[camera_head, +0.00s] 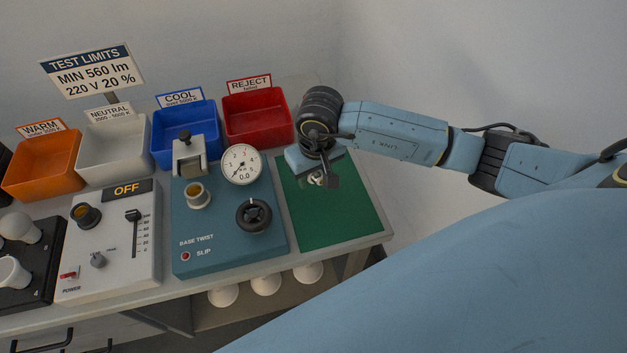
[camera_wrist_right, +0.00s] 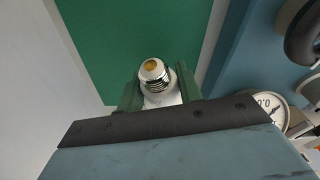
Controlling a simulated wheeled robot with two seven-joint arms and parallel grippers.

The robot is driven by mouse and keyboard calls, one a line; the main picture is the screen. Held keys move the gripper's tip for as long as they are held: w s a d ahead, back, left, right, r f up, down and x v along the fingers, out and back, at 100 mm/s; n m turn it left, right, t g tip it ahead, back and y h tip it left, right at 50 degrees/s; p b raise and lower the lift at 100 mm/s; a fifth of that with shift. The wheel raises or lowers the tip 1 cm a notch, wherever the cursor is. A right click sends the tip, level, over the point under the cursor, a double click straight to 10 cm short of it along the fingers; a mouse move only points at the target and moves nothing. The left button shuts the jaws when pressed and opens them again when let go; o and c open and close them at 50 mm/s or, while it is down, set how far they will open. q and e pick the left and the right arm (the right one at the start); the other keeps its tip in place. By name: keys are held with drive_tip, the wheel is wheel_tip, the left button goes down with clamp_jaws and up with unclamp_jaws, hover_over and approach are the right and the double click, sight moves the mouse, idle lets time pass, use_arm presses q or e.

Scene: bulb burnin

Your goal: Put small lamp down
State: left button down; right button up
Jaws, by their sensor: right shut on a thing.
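My right gripper (camera_head: 322,178) is over the back part of the green mat (camera_head: 335,215) at the right end of the bench. In the right wrist view, the gripper (camera_wrist_right: 158,95) is shut on the small lamp (camera_wrist_right: 154,76). The lamp's metal screw base and yellowish end contact face the camera, with a little white body between the fingers. Most of the bulb is hidden by the gripper. The green mat (camera_wrist_right: 120,40) lies behind the lamp in this view. I cannot tell whether the lamp touches the mat. My left gripper is not in view.
The blue base-twist tester (camera_head: 220,222) with its gauge and black knob stands left of the mat. The red reject bin (camera_head: 258,118) is behind; blue, grey and orange bins are further left. A white power unit (camera_head: 110,255) stands left. The mat's front is clear.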

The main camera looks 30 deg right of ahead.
drive_tip(key=shift+f, duration=1.5)
drive_tip(key=shift+f, duration=0.1)
drive_tip(key=shift+f+b, duration=0.1)
drive_tip(key=shift+b, duration=0.25)
drive_tip(key=o, duration=1.1)
